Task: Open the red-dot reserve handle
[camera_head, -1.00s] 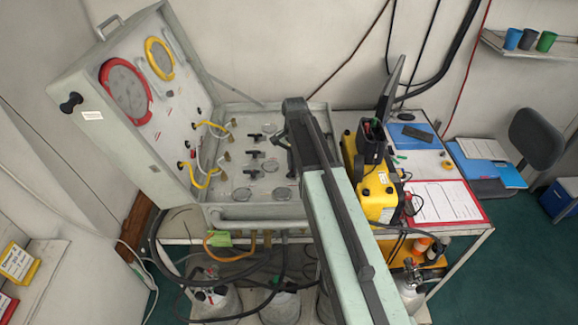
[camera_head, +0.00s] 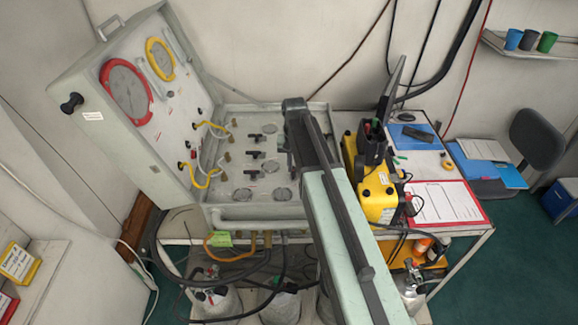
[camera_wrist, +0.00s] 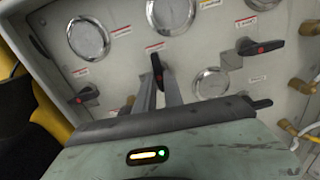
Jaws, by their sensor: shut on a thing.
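In the wrist view my gripper (camera_wrist: 160,92) is shut on a black lever handle (camera_wrist: 156,62) with a red mark. This handle points almost straight up in the picture, while the other black handles lie closer to level. A handle at right (camera_wrist: 262,47) and one at left (camera_wrist: 85,95) also carry red marks. The labels are too small to read, so I cannot tell by text which is the reserve handle. In the head view my arm covers the gripper and the held handle; other black handles (camera_head: 255,154) show left of it on the panel.
Round gauges (camera_wrist: 88,37) surround the handles. The open case lid (camera_head: 130,110) with yellow hoses stands at left. A yellow box (camera_head: 377,195) stands close to the right of my arm, and a red-edged clipboard (camera_head: 447,203) lies beyond it.

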